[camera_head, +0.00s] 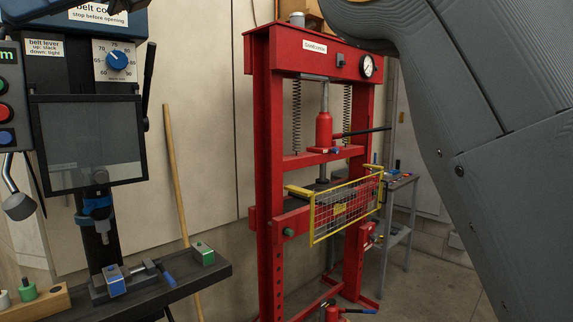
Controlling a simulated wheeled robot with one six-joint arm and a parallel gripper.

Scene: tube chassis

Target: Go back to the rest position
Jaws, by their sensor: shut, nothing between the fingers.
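My arm (470,120) fills the right side of the head view as large grey links, close to the camera. It runs from the top middle down to the lower right corner. My gripper is not in this view, so its place and what is around it are hidden.
A red shop press (268,190) with a yellow mesh guard (345,208) stands in the middle. At left are a drill press with a dark guard panel (88,145) and a bench (205,270) with a vise. A grey cart (400,205) stands behind. Floor shows at lower right.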

